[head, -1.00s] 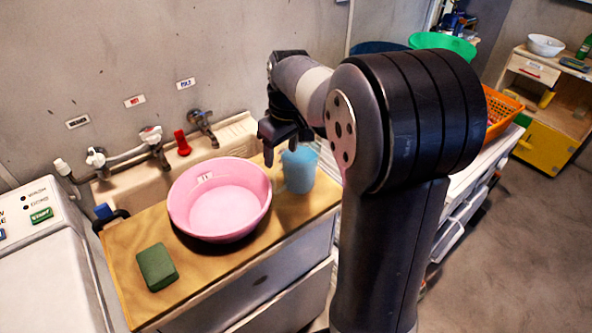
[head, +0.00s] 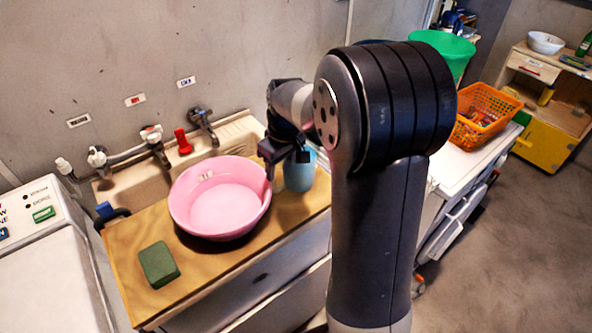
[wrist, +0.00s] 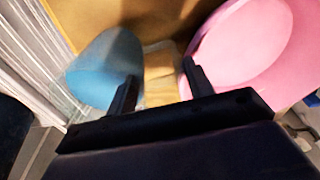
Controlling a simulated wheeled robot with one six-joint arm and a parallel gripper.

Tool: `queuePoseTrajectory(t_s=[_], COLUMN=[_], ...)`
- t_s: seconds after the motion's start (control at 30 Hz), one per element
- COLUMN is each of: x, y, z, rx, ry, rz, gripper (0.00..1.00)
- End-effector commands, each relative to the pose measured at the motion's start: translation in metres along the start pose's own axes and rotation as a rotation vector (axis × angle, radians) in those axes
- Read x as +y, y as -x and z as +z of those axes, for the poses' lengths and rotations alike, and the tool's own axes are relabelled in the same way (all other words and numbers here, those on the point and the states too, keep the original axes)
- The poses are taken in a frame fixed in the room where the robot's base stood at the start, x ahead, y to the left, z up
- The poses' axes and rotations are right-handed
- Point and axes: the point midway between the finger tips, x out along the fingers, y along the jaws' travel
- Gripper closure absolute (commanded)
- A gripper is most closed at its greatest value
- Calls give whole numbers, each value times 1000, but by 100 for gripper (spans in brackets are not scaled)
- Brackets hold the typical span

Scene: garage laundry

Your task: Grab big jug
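A light blue jug (head: 299,172) stands on the wooden counter, right of a pink basin (head: 220,222). My gripper (head: 285,168) is in front of the jug's upper left part in the head view and hides some of it. In the wrist view, my gripper (wrist: 158,82) is open with nothing between its fingers but a view of bare counter. The left finger overlaps the right edge of the jug (wrist: 104,68). The right finger overlaps the edge of the pink basin (wrist: 235,55). I cannot tell whether either finger touches anything.
A green sponge-like block (head: 158,264) lies at the counter's front left. A sink (head: 133,180) with taps is behind. A white washer (head: 50,270) stands left. An orange basket (head: 484,114) and green tub (head: 443,50) are right.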

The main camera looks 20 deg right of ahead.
Motion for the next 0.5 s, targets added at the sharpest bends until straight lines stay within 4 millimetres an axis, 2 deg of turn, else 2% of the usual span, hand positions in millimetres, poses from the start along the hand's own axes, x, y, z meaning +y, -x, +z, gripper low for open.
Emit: queuePoseTrajectory(t_s=[0.07,0.43,0.5], x=[0,0,0], y=[0,0,2], z=[0,0,-1], rx=[0,0,3], ry=[0,0,1], rz=[0,0,2], gripper=[70,100,100])
